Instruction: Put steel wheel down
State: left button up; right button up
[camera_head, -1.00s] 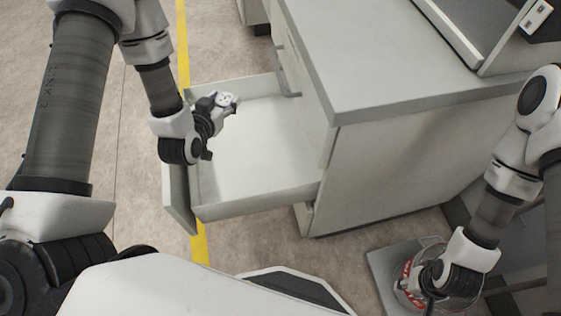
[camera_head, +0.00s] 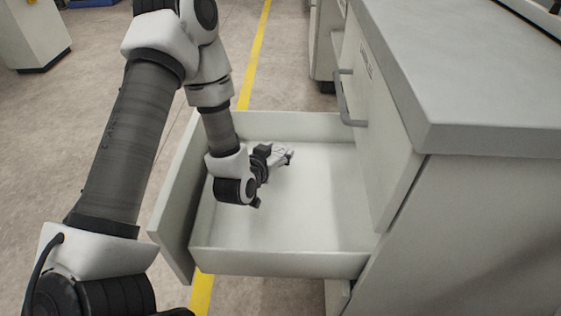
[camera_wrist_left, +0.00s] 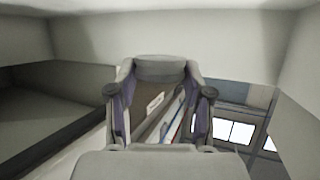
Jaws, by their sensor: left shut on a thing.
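My left gripper (camera_head: 280,158) is low inside the open drawer, tilted to the right. It is shut on the steel wheel (camera_head: 287,154), a small pale grey piece at its tip, mostly hidden by the fingers. I cannot tell whether the wheel touches the drawer floor. The left wrist view shows the two fingers of my left gripper (camera_wrist_left: 159,95) apart, with a grey rounded piece at their far end. The white drawer (camera_head: 310,225) is otherwise empty. My right gripper is out of the head view.
The grey cabinet (camera_head: 470,230) and its worktop (camera_head: 450,90) stand right of the drawer. A drawer handle (camera_head: 345,100) juts out above it. The drawer's front panel (camera_head: 175,225) is at the left. Bare drawer floor lies right of and below the gripper.

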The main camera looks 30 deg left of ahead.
pick_arm(q)
jog(key=shift+f, duration=0.5)
jog(key=shift+f, duration=0.5)
jog(key=o, duration=1.2)
jog(key=shift+r, duration=0.15)
